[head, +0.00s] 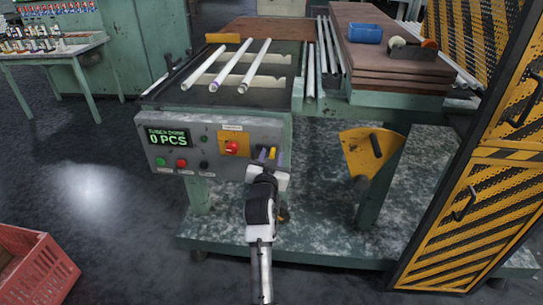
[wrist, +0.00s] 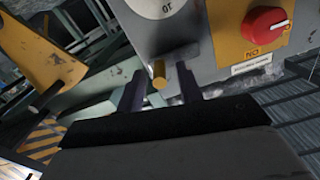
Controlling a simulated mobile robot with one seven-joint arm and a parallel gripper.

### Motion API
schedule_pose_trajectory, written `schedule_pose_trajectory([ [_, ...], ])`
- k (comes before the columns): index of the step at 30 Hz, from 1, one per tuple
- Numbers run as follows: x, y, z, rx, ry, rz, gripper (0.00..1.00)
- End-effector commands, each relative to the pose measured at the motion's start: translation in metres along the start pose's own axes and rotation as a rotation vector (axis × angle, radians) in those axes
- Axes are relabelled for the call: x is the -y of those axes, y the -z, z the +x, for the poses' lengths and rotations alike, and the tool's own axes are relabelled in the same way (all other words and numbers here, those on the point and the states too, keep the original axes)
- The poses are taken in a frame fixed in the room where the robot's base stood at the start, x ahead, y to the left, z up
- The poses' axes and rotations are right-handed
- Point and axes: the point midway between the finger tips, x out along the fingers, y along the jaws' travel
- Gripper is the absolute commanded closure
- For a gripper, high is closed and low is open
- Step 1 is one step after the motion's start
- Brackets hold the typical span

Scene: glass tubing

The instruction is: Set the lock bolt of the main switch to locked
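The main switch is a red knob (head: 232,147) on a yellow plate on the grey control panel. In the wrist view the red knob (wrist: 264,22) is at the upper right. The lock bolt is a small yellow peg (head: 272,153) to the right of the switch. In the wrist view the bolt (wrist: 159,72) sticks out of the panel near the middle. My gripper (head: 269,157) is at the panel. In the wrist view my gripper (wrist: 161,90) is open, with one dark finger on each side of the bolt and visible gaps between.
The control panel (head: 215,170) has a display reading 0 PCS and several small buttons. A yellow lever plate (head: 370,152) with a dark handle stands to the right. Glass tubes (head: 245,62) lie above the panel. A yellow-black cage (head: 480,190) stands at the far right.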

Motion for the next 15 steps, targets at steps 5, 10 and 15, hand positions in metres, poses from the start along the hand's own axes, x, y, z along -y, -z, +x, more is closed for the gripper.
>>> schedule_pose_trajectory([
  [5, -0.0003, -0.0003, 0.0032, 0.0, 0.0, 0.0, 0.64],
  [10, -0.0003, -0.0002, 0.0029, 0.0, 0.0, 0.0, 0.68],
  [15, -0.0002, -0.0002, 0.0027, 0.0, 0.0, 0.0, 0.9],
])
